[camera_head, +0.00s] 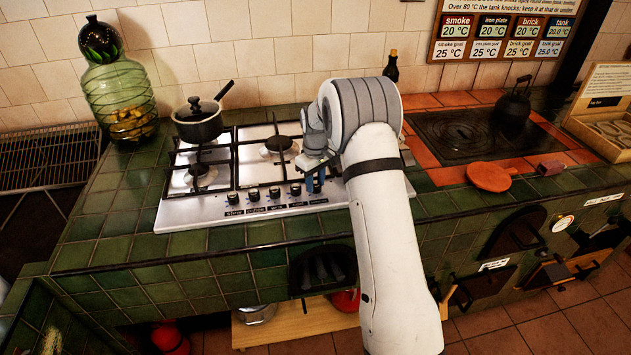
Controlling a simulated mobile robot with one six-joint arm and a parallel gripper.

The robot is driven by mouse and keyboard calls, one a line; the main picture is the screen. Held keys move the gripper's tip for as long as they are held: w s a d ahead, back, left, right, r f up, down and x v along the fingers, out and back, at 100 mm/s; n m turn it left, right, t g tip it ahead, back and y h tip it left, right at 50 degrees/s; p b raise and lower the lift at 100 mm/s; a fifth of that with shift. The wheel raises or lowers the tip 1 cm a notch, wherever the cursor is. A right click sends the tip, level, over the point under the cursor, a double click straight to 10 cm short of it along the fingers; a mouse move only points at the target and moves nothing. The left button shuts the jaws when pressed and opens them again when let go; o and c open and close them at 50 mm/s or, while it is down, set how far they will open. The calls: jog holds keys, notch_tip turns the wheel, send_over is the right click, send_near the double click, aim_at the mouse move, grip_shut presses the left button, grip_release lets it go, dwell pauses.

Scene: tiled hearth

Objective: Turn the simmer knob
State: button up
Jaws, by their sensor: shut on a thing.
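The steel gas hob (172,217) is set in the green tiled counter and has a row of dark knobs along its front edge. Several knobs show to the left of my gripper, the nearest being a dark knob (295,190). Small labels sit below them, too small to read surely. My arm covers the hob's right part.
A lidded pot (198,126) stands on the back left burner, its handle pointing up right. A glass jar (121,98) stands left of the hob. To the right are a dark hotplate (460,140), a kettle (513,105) and a round orange board (489,176). The counter's front strip is clear.

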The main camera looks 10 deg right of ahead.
aim_at(315, 183)
jog(key=o, duration=1)
notch_tip(315, 183, up, 8)
jog(key=shift+f+b, duration=0.25)
jog(key=shift+b, duration=0.15)
jog(key=shift+r, duration=0.15)
